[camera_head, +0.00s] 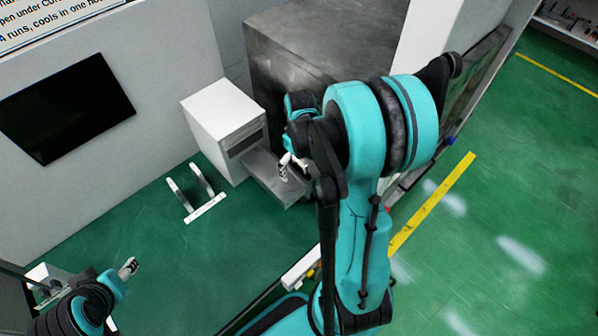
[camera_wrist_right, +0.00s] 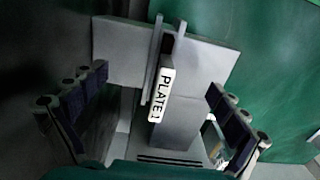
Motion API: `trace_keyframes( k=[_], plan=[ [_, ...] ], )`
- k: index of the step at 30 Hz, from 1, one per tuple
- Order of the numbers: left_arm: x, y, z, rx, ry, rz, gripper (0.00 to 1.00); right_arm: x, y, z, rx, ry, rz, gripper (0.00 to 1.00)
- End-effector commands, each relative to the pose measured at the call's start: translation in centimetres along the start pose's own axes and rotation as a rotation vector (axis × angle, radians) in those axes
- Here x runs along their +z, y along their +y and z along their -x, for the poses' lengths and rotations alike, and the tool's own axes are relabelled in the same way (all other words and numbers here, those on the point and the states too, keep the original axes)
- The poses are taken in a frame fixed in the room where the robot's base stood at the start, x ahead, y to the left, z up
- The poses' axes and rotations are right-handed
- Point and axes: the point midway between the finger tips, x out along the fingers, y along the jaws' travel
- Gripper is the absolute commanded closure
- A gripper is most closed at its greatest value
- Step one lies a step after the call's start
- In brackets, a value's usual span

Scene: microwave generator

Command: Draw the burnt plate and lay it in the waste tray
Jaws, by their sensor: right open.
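A grey block with a white label reading "PLATE 1" (camera_wrist_right: 160,95) lies between the spread fingers of my right gripper (camera_wrist_right: 155,115) in the right wrist view. The fingers are open and apart from it. In the head view my right gripper (camera_head: 287,168) is over a grey drawer-like part (camera_head: 272,180) beside a white cabinet (camera_head: 220,110). My right arm hides much of that area. My left gripper (camera_head: 129,268) is at the lower left, away from the cabinet; its jaw state is unclear. I cannot identify the waste tray or see burn marks.
A white two-armed rack (camera_head: 205,208) stands left of the grey part. A large dark grey metal cabinet (camera_head: 290,60) stands behind. A black panel (camera_head: 65,108) is on the wall at left. Green floor with yellow lines is open at right.

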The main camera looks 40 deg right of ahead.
Motion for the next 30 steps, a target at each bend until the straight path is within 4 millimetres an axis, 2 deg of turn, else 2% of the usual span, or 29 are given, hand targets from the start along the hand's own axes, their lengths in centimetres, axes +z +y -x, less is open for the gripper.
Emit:
trace_keyframes(
  k=[22, 23, 30],
  plan=[
    [0.13, 0.00, -0.17, 0.000, 0.000, 0.000, 0.47, 0.01, -0.01, 0.02, 0.000, 0.000, 0.000, 0.02],
    [0.12, 0.00, -0.17, 0.000, 0.000, 0.000, 0.47, 0.01, -0.01, 0.02, 0.000, 0.000, 0.000, 0.04],
    [0.12, 0.00, -0.17, 0.000, 0.000, 0.000, 0.47, 0.01, -0.01, 0.02, 0.000, 0.000, 0.000, 0.68]
  ],
)
